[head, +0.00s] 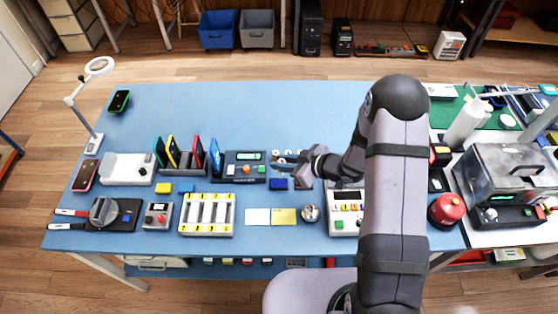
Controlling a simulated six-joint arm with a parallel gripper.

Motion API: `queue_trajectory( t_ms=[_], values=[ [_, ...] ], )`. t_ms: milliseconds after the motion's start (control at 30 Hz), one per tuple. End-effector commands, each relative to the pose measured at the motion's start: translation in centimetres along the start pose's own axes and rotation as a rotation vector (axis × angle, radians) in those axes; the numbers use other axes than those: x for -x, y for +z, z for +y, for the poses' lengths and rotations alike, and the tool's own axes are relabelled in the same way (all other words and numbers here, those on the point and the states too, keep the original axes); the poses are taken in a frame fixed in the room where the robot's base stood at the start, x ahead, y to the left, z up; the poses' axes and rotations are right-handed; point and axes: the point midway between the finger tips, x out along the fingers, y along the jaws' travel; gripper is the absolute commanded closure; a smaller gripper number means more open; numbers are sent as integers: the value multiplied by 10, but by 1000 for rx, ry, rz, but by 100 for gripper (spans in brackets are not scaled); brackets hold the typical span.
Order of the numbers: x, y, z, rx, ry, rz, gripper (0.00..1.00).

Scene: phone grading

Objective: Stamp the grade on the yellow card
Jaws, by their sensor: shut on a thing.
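The yellow card (284,216) lies flat on the blue table near its front edge, with a white card (257,217) just left of it. My gripper (284,163) reaches in from the right, behind the cards and above the table. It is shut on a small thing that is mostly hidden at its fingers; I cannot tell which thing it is. A small dark blue block, like an ink pad (278,184), lies just in front of the gripper. Several small round white tops (275,153) stand in a row behind it, partly hidden by the gripper.
A round metal pot (310,213) stands close right of the yellow card, with a white button box (343,222) beyond it. A grey slotted tray (207,215) is left of the cards. A dark device (245,167) stands behind. The table's back middle (270,110) is clear.

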Motion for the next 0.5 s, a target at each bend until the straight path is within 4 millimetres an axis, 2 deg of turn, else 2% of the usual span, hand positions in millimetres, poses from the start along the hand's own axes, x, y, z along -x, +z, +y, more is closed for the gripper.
queue_trajectory(
  t_ms=[67, 167, 300, 500],
  values=[
    [11, 6, -2, -20, 13, -4, 96],
    [20, 26, -17, -42, 35, -6, 96],
    [35, 52, -46, -72, 80, -8, 96],
    [47, 68, -85, -72, 95, -4, 96]
  ],
)
